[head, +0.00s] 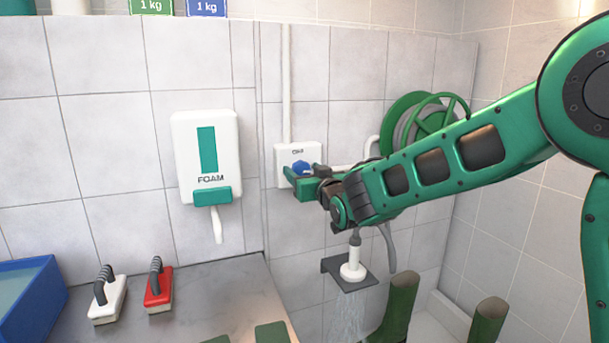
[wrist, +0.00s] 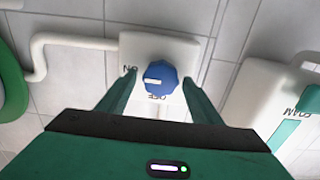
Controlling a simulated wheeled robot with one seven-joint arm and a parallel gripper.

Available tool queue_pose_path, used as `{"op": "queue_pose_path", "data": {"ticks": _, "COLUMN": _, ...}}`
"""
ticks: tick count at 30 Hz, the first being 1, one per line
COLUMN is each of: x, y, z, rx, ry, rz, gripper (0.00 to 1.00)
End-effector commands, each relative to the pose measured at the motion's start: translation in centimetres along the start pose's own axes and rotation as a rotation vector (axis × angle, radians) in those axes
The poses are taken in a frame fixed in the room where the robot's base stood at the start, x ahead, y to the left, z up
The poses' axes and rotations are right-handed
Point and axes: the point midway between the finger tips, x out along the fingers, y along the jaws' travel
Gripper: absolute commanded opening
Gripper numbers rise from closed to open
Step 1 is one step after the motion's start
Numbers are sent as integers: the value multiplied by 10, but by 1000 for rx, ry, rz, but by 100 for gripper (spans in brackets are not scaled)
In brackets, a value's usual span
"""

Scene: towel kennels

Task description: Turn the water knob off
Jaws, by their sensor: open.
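The blue water knob (head: 301,168) sits on a white wall plate (head: 283,154) with a pipe running up from it. In the wrist view the knob (wrist: 160,78) shows a white pointer mark on its left side, toward the ON lettering. The OFF lettering is below it there, upside down. My gripper (head: 303,182) is in front of the plate, partly covering it in the head view. In the wrist view its open green fingers (wrist: 154,88) stand on either side of the knob, with gaps visible. Water sprays from the nozzle (head: 353,268).
A white foam dispenser (head: 207,150) hangs left of the plate. A green hose reel (head: 405,120) is behind my arm. White and red brushes (head: 159,290) lie on the grey counter (head: 225,300). Green boots (head: 400,308) stand below at right.

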Motion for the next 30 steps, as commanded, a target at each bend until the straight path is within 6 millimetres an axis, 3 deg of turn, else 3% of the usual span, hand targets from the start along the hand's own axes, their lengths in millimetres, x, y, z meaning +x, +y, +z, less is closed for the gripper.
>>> {"op": "queue_pose_path", "data": {"ticks": 4, "x": 0, "y": 0, "z": 0, "rx": 0, "ry": 0, "rz": 0, "gripper": 57}}
{"op": "queue_pose_path", "data": {"ticks": 9, "x": 0, "y": 0, "z": 0, "rx": 0, "ry": 0, "rz": 0, "gripper": 20}}
{"op": "queue_pose_path", "data": {"ticks": 20, "x": 0, "y": 0, "z": 0, "rx": -42, "ry": 0, "rz": 1, "gripper": 20}}
{"op": "queue_pose_path", "data": {"ticks": 30, "x": 0, "y": -1, "z": 0, "rx": -270, "ry": -1, "rz": 1, "gripper": 20}}
